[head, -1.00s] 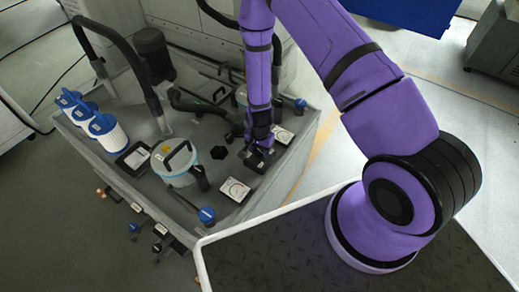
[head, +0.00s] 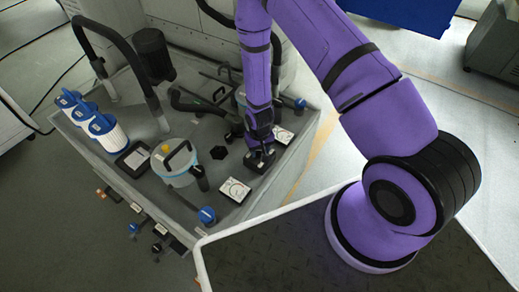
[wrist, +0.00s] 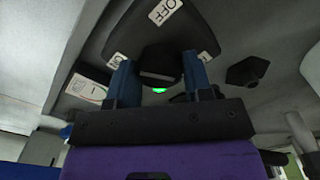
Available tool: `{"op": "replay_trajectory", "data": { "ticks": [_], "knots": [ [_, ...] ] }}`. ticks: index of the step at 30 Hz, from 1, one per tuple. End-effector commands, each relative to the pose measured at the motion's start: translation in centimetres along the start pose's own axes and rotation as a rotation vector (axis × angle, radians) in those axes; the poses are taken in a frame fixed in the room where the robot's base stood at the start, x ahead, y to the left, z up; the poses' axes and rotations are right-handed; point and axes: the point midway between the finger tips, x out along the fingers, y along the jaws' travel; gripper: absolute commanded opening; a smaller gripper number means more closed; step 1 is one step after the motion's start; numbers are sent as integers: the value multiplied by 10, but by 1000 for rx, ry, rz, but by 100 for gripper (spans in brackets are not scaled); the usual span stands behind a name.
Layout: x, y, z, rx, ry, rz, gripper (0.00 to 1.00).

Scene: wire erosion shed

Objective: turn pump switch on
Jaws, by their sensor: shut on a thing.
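The pump switch is a dark housing (wrist: 205,30) with a white OFF label (wrist: 165,11) at the top of the wrist view and an ON label (wrist: 117,62) at its left. Its black knob (wrist: 160,66) stands between the two blue fingers of my gripper (wrist: 158,80), which is shut on it. A green light (wrist: 160,90) shows just below the knob. In the head view my gripper (head: 262,153) is down at the switch, near the right side of the tank; the arm and gripper hide most of the switch there.
A round canister (head: 176,168) with a black handle, white-and-blue filter cartridges (head: 106,132) and a black hose (head: 195,105) are on the tank. White gauge plates (head: 234,191) lie close to the gripper. A blue knob (head: 207,215) is at the front corner.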

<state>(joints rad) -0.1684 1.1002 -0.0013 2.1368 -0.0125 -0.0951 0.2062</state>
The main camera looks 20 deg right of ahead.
Motion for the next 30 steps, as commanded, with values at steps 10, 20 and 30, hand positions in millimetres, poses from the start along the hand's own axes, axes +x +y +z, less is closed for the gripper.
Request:
{"op": "replay_trajectory", "data": {
  "ticks": [10, 20, 30],
  "knots": [
    [0, 0, 0, -56, 1, -1, 23],
    [0, 0, 0, -56, 1, -1, 48],
    [0, 0, 0, -54, 1, 0, 72]
  ]
}}
